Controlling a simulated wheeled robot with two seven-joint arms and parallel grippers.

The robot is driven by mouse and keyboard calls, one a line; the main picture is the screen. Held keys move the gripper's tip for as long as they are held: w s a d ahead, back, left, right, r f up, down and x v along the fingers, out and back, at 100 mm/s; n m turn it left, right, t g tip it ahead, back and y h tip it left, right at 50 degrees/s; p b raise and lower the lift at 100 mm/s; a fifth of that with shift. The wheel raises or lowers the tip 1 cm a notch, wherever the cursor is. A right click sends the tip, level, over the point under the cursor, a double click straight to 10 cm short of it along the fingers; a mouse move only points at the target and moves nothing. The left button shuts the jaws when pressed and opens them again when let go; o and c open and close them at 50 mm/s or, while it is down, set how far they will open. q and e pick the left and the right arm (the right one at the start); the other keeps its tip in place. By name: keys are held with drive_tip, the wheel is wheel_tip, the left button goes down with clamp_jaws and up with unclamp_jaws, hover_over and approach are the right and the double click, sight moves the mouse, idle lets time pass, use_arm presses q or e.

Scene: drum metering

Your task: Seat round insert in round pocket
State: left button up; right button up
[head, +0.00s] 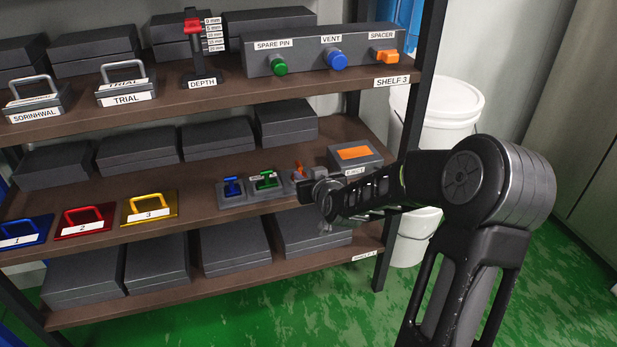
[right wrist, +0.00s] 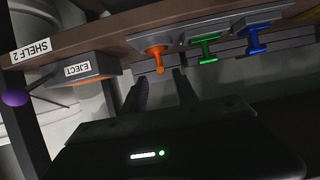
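Three small handled pieces sit in grey blocks on the middle shelf: blue (head: 232,187), green (head: 265,180) and orange (head: 299,171). In the right wrist view, which is upside down, the orange piece (right wrist: 157,57) has a rounded tip, beside the green piece (right wrist: 207,48) and the blue piece (right wrist: 256,40). I cannot tell which is the round insert, and the pocket is not clearly visible. My right gripper (head: 309,188) is at the shelf front by the orange piece. Its fingers (right wrist: 160,80) are apart and empty, with the orange piece just beyond their tips. My left gripper is not in view.
An EJECT box (head: 356,154) with an orange top stands right of the pieces, close to my right gripper. Numbered coloured plates with handles, such as the yellow one (head: 150,208), lie to the left. The upper shelf (head: 250,85) hangs above. A white bucket (head: 440,105) stands behind my right arm.

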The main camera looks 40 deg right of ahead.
idle(0.5)
drive_tip(key=s+a+f+g+y, duration=0.3)
drive_tip(key=s+a+f, duration=0.2)
drive_tip(key=a+f, duration=0.75)
drive_tip(key=s+a+f+g+y, duration=0.3)
drive_tip(key=s+a+f+y, duration=0.15)
drive_tip(key=a+f, duration=0.8)
drive_tip(key=s+a+f+n+g, duration=0.1)
drive_tip(key=s+a+f+g, duration=0.2)
drive_tip(key=s+a, duration=0.3)
drive_tip(key=s+a+f+g, duration=0.3)
drive_tip(key=s+a+f, duration=0.2)
drive_tip(key=s, duration=1)
drive_tip(key=shift+s+a+f+n+y, duration=0.35)
drive_tip(key=shift+a+n+y, duration=0.1)
drive_tip(key=shift+a, duration=0.15)
wheel_tip(320, 180, up, 20)
drive_tip(key=p, duration=1.9)
drive_tip(key=shift+p, duration=0.4)
